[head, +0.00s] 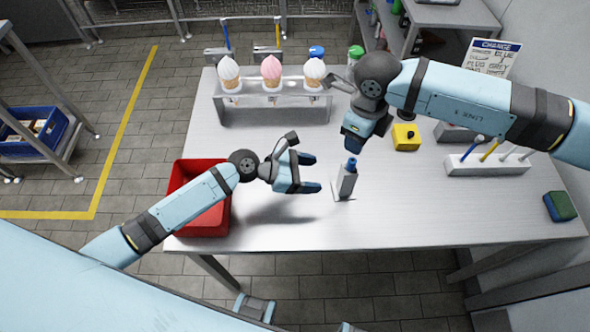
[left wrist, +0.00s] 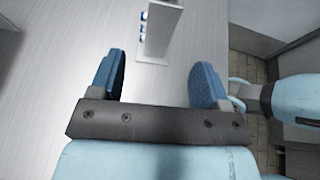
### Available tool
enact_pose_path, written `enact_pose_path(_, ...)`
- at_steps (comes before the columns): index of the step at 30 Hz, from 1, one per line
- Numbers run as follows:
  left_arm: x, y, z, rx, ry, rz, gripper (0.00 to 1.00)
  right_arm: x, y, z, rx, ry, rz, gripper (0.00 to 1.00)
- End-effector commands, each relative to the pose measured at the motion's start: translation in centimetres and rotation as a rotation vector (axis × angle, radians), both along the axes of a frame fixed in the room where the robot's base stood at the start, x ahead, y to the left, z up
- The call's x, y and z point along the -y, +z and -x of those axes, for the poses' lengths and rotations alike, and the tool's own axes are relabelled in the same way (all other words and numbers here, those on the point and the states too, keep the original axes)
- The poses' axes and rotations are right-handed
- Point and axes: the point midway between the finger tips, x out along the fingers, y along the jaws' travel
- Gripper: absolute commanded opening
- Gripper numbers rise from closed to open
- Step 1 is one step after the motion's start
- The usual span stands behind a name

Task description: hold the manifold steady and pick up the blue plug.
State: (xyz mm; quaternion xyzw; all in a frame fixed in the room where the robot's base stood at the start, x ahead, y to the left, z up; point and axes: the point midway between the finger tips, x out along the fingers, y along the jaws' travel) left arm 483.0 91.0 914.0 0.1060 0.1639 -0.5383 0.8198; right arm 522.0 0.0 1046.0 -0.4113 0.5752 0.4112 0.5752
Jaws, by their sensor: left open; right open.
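The manifold (head: 345,184) is a small upright grey block near the middle of the table. The blue plug (head: 351,166) stands up from its top. My left gripper (head: 311,173) is open and empty, just left of the manifold, with its fingers pointing towards it. In the left wrist view the manifold (left wrist: 160,32) lies ahead, beyond the open fingers (left wrist: 158,78), with small blue marks on its left side. My right gripper (head: 356,138) is open, above and slightly behind the blue plug, pointing down. Its fingers partly overlap each other in view.
A red bin (head: 202,222) stands left, beneath my left arm. A rack (head: 250,108) with several ice-cream cones stands at the back. A yellow block (head: 406,137), a pen holder (head: 490,168) and a blue-green sponge (head: 560,206) lie right. The table's front is clear.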

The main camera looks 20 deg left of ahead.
Motion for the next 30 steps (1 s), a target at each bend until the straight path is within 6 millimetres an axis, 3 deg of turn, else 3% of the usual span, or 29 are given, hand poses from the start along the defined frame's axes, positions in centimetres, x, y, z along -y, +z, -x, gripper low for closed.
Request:
enact_pose_path(6, 3.8, -1.6, -1.7, 0.001, 0.0, 0.001, 0.7, 0.0, 0.0, 0.0, 0.0, 0.0, 0.0, 0.43)
enact_pose_path(12, 6.4, -2.8, -2.7, 0.002, -0.001, 0.0, 0.7, 0.0, 0.0, 0.0, 0.0, 0.0, 0.0, 0.43)
enact_pose_path(18, 7.5, -3.3, -3.3, 0.002, 0.0, 0.0, 0.7, 0.0, 0.0, 0.0, 0.0, 0.0, 0.0, 0.43)
enact_pose_path(27, 7.6, -3.4, -3.3, 0.002, 0.0, -0.001, 0.7, 0.0, 0.0, 0.0, 0.0, 0.0, 0.0, 0.43)
enact_pose_path(30, 7.6, -3.4, -3.3, 0.002, 0.0, -0.001, 0.47, 0.0, 0.0, 0.0, 0.0, 0.0, 0.0, 0.43)
